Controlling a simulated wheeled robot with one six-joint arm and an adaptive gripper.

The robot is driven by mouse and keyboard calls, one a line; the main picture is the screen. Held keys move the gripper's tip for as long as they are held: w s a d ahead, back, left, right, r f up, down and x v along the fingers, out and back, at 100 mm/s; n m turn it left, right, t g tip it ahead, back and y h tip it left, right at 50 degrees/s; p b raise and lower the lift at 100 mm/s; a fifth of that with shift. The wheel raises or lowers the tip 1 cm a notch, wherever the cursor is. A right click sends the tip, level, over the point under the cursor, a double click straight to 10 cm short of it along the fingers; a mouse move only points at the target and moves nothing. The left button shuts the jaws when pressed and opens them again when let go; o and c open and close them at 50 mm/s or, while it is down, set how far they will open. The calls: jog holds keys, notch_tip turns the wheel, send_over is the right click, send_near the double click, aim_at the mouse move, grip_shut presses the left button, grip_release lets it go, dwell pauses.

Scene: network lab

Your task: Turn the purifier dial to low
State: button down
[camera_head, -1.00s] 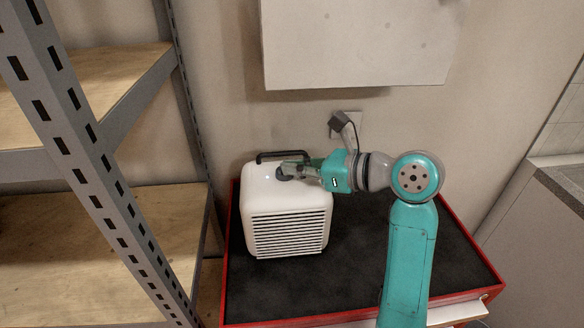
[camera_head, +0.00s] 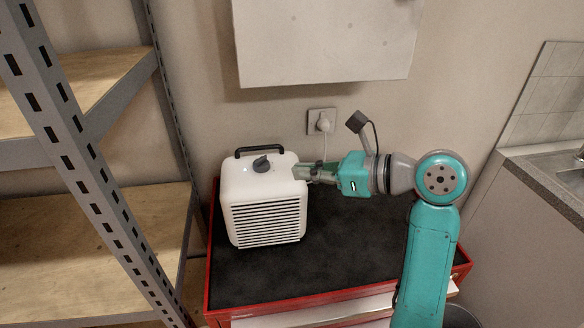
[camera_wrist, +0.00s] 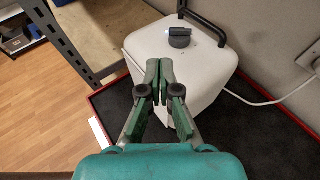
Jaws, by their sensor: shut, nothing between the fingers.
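The white purifier (camera_head: 232,190) stands on a black-topped red cabinet, with a slatted front and a black handle. Its dark dial (camera_head: 261,164) sits on the top face, uncovered. The dial also shows in the wrist view (camera_wrist: 180,38), with its raised grip lying roughly left to right there. I cannot read any setting marks. My gripper (camera_head: 296,172) is shut and empty, just right of the purifier's upper right edge and apart from the dial. In the wrist view my shut fingertips (camera_wrist: 159,66) lie in front of the purifier, below the dial.
The red cabinet's black top (camera_head: 330,260) is clear right of the purifier. A grey metal rack (camera_head: 85,160) with wooden shelves stands close on the left. A white panel (camera_head: 320,40) hangs on the wall above. A wall socket (camera_head: 322,115) holds a plugged-in white cord. A sink counter is at right.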

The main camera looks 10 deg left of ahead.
jog(key=s+d+r, duration=0.1)
jog(key=s+d, duration=0.1)
jog(key=d, duration=0.1)
jog(key=t, duration=0.1)
send_near(256, 161)
jog(key=shift+m, duration=0.4)
jog(key=x, duration=0.4)
jog(key=shift+a+f, duration=0.2)
jog(key=shift+a, duration=0.1)
jog(key=shift+w+a, duration=0.3)
jog(key=shift+a, duration=0.3)
